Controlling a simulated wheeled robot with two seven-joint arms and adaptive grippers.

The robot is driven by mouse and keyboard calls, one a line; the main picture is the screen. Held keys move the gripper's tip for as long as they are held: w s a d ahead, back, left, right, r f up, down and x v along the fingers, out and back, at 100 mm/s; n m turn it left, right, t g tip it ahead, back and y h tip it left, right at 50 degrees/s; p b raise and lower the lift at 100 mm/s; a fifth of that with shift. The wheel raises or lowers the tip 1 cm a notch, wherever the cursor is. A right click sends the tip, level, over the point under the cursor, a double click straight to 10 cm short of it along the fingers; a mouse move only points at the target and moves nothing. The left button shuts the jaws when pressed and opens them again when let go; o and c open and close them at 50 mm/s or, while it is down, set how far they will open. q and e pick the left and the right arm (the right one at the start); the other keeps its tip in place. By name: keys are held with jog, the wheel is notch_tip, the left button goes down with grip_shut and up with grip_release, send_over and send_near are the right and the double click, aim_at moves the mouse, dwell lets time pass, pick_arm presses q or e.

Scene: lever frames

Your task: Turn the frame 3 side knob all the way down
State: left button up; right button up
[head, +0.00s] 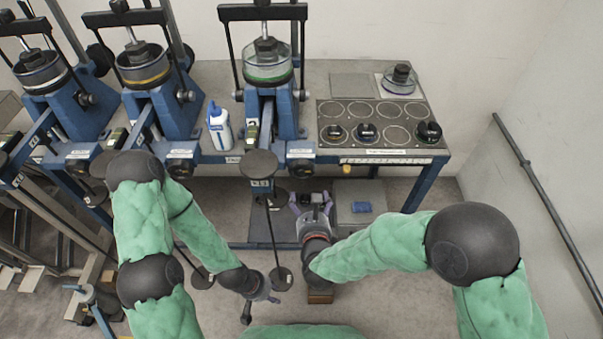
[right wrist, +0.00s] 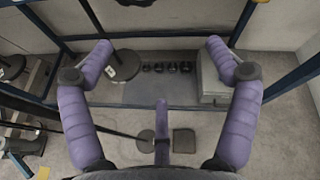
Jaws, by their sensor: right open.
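Several blue lever frames stand in a row on the bench. The rightmost frame (head: 268,110) holds a glass cell with a green ring (head: 268,75). A small dark side knob (head: 300,95) is on its right side. I cannot read the frame numbers. My right gripper (head: 311,200) is open and empty, with purple fingers, below the bench front edge and below that frame. Its spread fingers also show in the right wrist view (right wrist: 160,75), touching nothing. My left gripper (head: 261,305) hangs low near the floor, far from the knob; its fingers are unclear.
A white bottle (head: 219,127) stands left of the rightmost frame. A dark panel with round recesses (head: 382,110) covers the bench's right end. A hanging rod with a round black plate (head: 260,163) is close to my right gripper. A grey box (head: 371,190) is below the bench.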

aim_at(302, 173)
notch_tip(302, 173, up, 6)
jog(key=s+a+m+t+h+b, duration=0.1)
jog(key=s+a+m+t+b, duration=0.2)
jog(key=m, duration=0.8)
jog(key=shift+t, duration=0.5)
jog(key=w, duration=0.6)
jog(key=w+d, duration=0.1)
jog(key=w, duration=0.3)
jog(key=shift+w, duration=0.1)
jog(key=shift+s, duration=0.2)
jog(key=c, duration=1.6)
jog(key=shift+w+r, duration=0.1)
jog(key=shift+w, duration=0.05)
